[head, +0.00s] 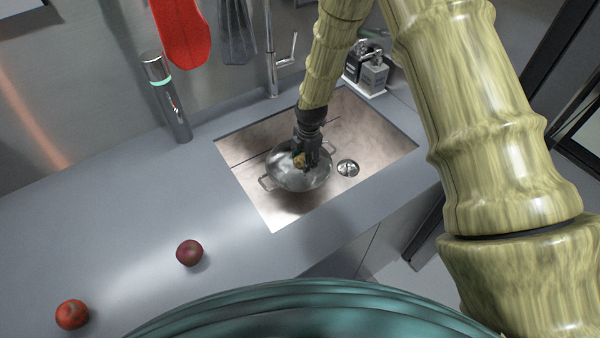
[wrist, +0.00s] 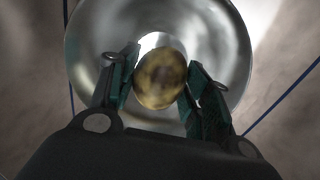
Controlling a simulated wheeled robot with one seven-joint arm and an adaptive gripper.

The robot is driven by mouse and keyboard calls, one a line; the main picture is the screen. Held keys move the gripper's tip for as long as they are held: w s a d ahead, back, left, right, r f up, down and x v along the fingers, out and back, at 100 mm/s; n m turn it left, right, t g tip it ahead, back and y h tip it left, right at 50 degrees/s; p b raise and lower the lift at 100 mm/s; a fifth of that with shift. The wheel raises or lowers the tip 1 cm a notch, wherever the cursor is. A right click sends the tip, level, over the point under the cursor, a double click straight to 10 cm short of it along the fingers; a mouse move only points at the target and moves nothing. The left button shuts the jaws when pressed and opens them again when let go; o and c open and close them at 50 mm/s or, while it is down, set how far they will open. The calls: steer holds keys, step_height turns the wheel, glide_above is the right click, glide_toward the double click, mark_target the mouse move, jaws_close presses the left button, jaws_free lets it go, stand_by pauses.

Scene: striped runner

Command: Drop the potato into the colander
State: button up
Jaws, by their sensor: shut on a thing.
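The colander (head: 310,180) is a shiny metal bowl with side handles, standing in the sink. My gripper (head: 305,160) is over it, pointing down. The potato (head: 298,160) is small and yellow-brown, and shows between the fingers. In the wrist view, my gripper (wrist: 160,85) is shut on the potato (wrist: 160,77), with one green-padded finger on each side. The colander (wrist: 215,40) lies behind the potato in that view, its round wall surrounding it. I cannot tell how far the potato is above the colander's bottom.
The sink basin (head: 375,140) has a drain (head: 348,168) right of the colander. A faucet (head: 272,60) and a soap caddy (head: 372,75) stand behind. A dark red fruit (head: 189,253), a tomato-like fruit (head: 72,315) and a cylinder (head: 168,100) stand on the counter, otherwise clear.

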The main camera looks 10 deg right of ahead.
steer(key=o, duration=1.2)
steer(key=shift+c, duration=0.2)
steer(key=shift+r, duration=0.15)
step_height(320, 180, up, 12)
steer(key=s, duration=0.1)
steer(key=shift+d, duration=0.25)
steer(key=shift+s+f, duration=0.1)
steer(key=shift+f, duration=0.1)
